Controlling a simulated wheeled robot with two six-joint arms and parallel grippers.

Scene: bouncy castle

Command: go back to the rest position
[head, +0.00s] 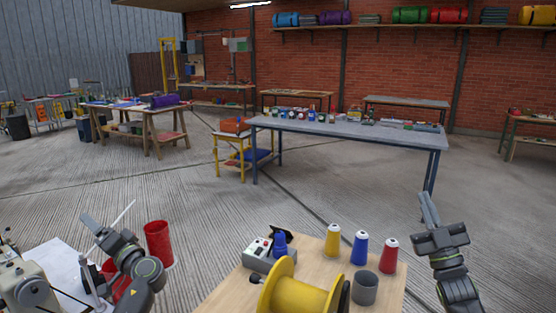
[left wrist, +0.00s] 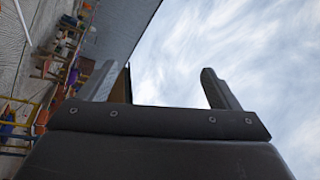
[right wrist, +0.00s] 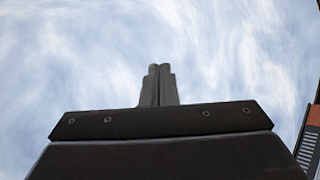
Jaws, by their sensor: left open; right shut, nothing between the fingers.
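My left gripper (head: 92,222) is raised at the lower left of the head view, beside a red cup-like container. In the left wrist view its two fingers (left wrist: 155,88) stand wide apart with nothing between them. My right gripper (head: 428,208) is raised at the lower right of the head view, to the right of the wooden table. In the right wrist view its fingers (right wrist: 158,85) are pressed together and hold nothing. Both grippers point upward, and sky fills much of both wrist views.
A sewing machine (head: 25,285) stands lower left. Open floor lies beyond.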

